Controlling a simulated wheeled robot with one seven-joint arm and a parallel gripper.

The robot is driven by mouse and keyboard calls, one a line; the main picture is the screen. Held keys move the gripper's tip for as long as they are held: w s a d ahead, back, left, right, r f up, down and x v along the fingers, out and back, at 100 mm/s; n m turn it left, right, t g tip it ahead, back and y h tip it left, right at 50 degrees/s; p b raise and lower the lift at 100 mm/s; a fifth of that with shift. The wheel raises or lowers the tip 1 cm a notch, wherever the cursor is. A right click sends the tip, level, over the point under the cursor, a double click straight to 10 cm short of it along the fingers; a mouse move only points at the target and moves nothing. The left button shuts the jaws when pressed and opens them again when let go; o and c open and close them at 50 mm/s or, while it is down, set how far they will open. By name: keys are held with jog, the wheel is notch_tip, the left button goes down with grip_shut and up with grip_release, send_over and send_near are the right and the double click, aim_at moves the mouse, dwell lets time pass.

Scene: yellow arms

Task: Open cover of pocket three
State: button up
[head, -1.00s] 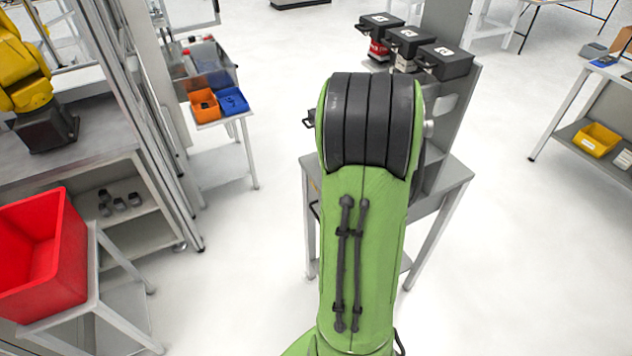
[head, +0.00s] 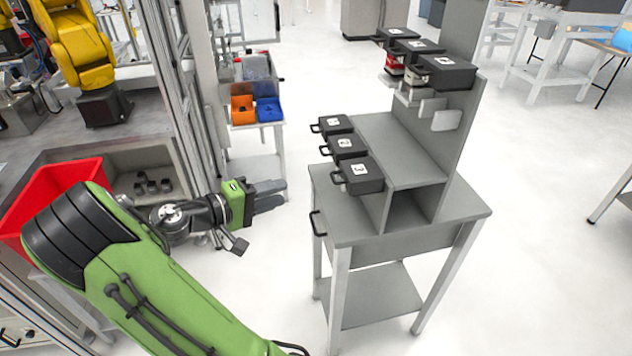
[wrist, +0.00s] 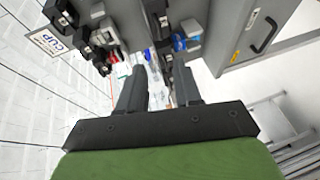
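A grey stand (head: 455,212) carries black-covered pockets with small front handles in two rows. The lower row has a far cover (head: 334,124), a middle cover (head: 346,146) and a near cover (head: 361,176). The upper row has a far cover (head: 399,36), a middle cover (head: 418,46) and a near cover (head: 448,72). All look shut; their white number labels are too small to read surely. My gripper (head: 268,196) is left of the stand, apart from every handle. In the wrist view my gripper (wrist: 159,92) has its two dark fingers apart with nothing held between them.
A red bin (head: 62,190) is behind my arm at left. Orange (head: 242,108) and blue (head: 269,109) bins sit on a table beyond my gripper. A yellow robot arm (head: 80,45) is at far left. Clear floor lies between my gripper and the stand.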

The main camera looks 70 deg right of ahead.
send_near(355, 176)
jog(key=d+f, duration=0.3)
jog(key=d, duration=0.3)
jog(key=shift+w+d+f+b, duration=0.15)
jog(key=shift+d+f+b, duration=0.05)
jog(key=shift+d+b, duration=0.2)
jog(key=shift+a, duration=0.1)
jog(key=c, duration=0.6)
grip_shut()
jog(key=shift+f, duration=0.2)
